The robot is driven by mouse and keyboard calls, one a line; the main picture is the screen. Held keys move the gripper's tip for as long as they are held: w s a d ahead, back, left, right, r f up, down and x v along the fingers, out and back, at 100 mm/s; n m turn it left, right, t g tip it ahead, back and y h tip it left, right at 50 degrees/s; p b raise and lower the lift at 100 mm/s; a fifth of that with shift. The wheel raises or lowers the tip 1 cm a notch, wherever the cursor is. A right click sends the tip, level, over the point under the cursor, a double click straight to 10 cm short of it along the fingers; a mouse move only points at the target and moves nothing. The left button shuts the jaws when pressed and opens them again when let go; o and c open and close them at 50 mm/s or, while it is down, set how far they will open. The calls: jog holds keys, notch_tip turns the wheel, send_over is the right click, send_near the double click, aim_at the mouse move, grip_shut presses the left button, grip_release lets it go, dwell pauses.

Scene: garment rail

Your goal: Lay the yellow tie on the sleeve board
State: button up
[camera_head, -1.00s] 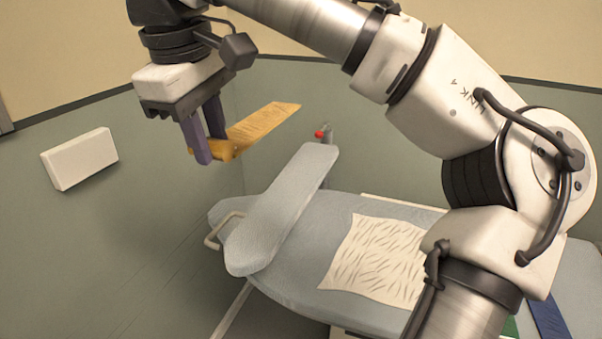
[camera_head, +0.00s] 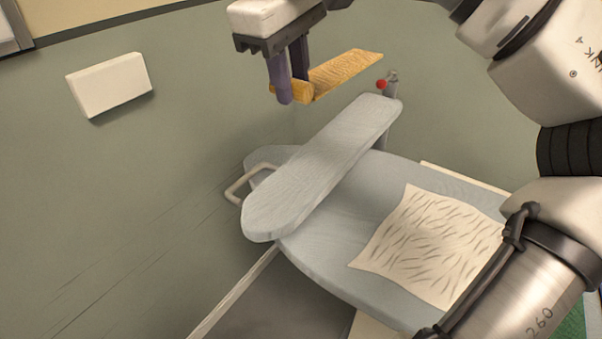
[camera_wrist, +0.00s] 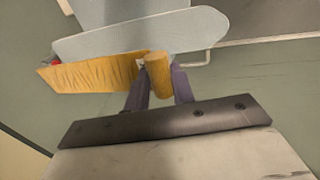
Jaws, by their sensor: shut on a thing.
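The yellow tie (camera_head: 345,69) is a flat orange-yellow strip held in the air. My gripper (camera_head: 291,95) is shut on it near one end, with the longer part reaching out to the right and a short part on the other side. The sleeve board (camera_head: 320,165) is a narrow grey padded board, bare on top, below and a little right of my gripper. In the wrist view the tie (camera_wrist: 90,73) sits between my purple fingers (camera_wrist: 158,82), and the sleeve board (camera_wrist: 140,35) lies beyond it, partly covered by it.
The sleeve board stands over a wider grey-blue ironing board (camera_head: 350,265). A cream patterned cloth (camera_head: 430,240) lies on that board at the right. A metal loop handle (camera_head: 240,185) sticks out at the left. A red knob (camera_head: 381,84) is near the sleeve board's far end.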

aim_at(296, 182)
notch_tip(296, 182, down, 15)
jog(key=shift+r+p, duration=0.1)
jog(key=shift+p, duration=0.3)
jog(key=o, duration=0.7)
notch_tip(296, 182, up, 12)
jog(key=s+a, duration=0.1)
jog(key=shift+s+a, duration=0.2)
jog(key=shift+s, duration=0.2)
